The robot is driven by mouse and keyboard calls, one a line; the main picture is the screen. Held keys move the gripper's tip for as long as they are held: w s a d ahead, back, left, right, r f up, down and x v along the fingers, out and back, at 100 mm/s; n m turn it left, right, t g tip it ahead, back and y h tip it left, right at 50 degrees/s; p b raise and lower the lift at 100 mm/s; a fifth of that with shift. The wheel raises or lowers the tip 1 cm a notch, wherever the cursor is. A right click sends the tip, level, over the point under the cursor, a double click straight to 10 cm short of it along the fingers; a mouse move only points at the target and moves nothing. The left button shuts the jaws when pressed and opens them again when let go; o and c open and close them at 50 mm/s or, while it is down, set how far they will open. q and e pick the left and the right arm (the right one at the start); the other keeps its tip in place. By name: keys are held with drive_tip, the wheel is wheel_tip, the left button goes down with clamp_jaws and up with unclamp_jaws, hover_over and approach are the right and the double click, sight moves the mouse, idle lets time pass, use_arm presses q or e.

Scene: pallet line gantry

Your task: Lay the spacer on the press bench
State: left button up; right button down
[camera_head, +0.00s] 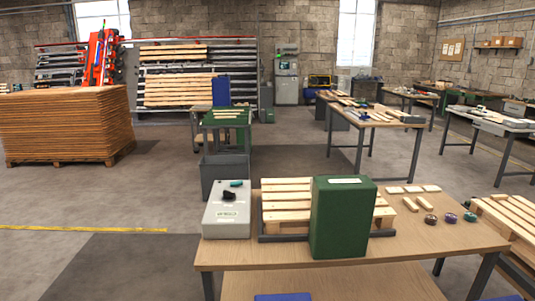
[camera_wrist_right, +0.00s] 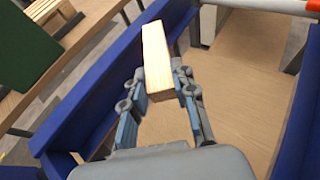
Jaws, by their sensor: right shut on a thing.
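The spacer (camera_wrist_right: 156,52), a pale rectangular wooden block, shows in the right wrist view. My right gripper (camera_wrist_right: 158,84) is shut on it, with one finger on each long side, and the block sticks out beyond the fingertips. Neither gripper shows in the head view, and my left gripper is in no view. The near wooden bench (camera_head: 458,238), which looks like the press bench, carries a slatted pallet (camera_head: 286,196), a tall green block (camera_head: 343,215) and a grey control box (camera_head: 228,212).
Blue walls (camera_wrist_right: 100,85) flank the gripper in the right wrist view, with a wooden surface below. Small pale blocks (camera_head: 412,189) and several round pieces (camera_head: 450,217) are on the bench's right side. Another pallet (camera_head: 510,220) stands at the right.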

drive_tip(key=a+r+n+t+y, duration=0.2)
drive_tip(key=a+r+n+y, duration=0.2)
drive_tip(key=a+r, duration=0.4)
drive_tip(key=a+r+n+t+y, duration=0.2)
drive_tip(key=a+r+n+y, duration=0.3)
drive_tip(key=a, duration=0.8)
wheel_tip(320, 180, up, 4)
drive_tip(key=shift+w+a+f+y, duration=0.2)
drive_tip(key=shift+w+y, duration=0.05)
drive_tip(key=shift+y, duration=0.05)
drive_tip(key=shift+f, duration=0.1)
